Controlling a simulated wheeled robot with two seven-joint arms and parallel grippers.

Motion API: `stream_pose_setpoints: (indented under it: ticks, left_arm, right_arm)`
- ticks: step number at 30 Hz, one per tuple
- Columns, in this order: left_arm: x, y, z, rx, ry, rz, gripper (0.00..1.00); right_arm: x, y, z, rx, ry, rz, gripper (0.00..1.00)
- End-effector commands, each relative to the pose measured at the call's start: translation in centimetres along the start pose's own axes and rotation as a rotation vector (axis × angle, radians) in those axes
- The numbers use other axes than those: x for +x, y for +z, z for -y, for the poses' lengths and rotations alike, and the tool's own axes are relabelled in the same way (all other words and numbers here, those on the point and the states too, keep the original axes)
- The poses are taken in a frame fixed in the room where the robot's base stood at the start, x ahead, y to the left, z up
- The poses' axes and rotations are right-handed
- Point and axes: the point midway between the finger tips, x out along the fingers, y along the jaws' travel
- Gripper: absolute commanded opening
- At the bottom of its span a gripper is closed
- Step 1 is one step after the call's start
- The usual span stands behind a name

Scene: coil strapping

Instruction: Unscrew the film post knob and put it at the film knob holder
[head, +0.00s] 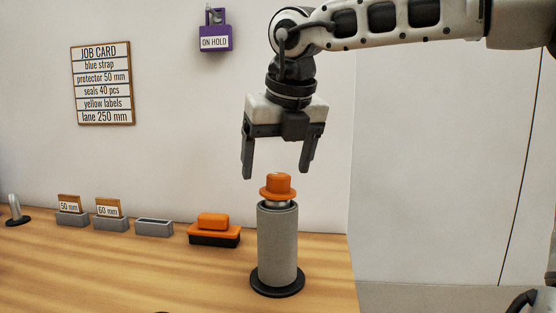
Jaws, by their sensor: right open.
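The film post (277,245) is an upright grey cylinder on a black round base, on the wooden table. The orange film post knob (279,185) sits on top of it, with a short metallic part showing beneath the knob. My right gripper (276,174) hangs above the knob, pointing down. Its two dark fingers are apart and empty, one on each side above the knob and not touching it. I cannot tell which thing is the film knob holder. My left gripper is not in view.
An orange block on a black base (213,230) stands left of the post. Further left are an empty grey holder (154,228), two grey holders with 60 mm (111,223) and 50 mm cards, and a metal peg (15,208). The table's right edge lies close to the post.

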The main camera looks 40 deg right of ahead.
Motion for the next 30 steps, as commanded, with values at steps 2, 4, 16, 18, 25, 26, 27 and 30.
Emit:
stream_pose_setpoints:
  ticks: [2,4,16,18,25,26,27,30]
  left_arm:
    - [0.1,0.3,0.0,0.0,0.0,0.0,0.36]
    - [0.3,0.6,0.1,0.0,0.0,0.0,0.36]
    - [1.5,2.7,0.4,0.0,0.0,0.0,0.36]
    - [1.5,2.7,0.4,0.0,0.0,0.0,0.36]
    - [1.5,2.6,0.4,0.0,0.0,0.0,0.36]
    - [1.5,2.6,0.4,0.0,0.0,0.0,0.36]
    - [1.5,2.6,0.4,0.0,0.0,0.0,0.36]
    - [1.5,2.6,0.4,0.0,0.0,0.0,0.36]
  right_arm:
    - [0.3,-0.1,0.0,-0.001,0.001,0.0,0.79]
    - [0.7,-0.3,0.0,-0.001,0.001,0.0,0.79]
    - [3.3,-1.4,0.0,-0.001,0.002,0.001,0.79]
    - [3.3,-1.4,0.0,-0.002,0.002,0.001,0.79]
    - [3.2,-1.3,0.0,-0.002,0.002,0.0,0.6]
    - [3.2,-1.3,0.0,-0.002,0.002,0.0,0.52]
    - [3.2,-1.3,0.0,-0.002,0.002,0.0,0.4]
    - [3.2,-1.3,0.0,-0.002,0.002,0.0,0.14]
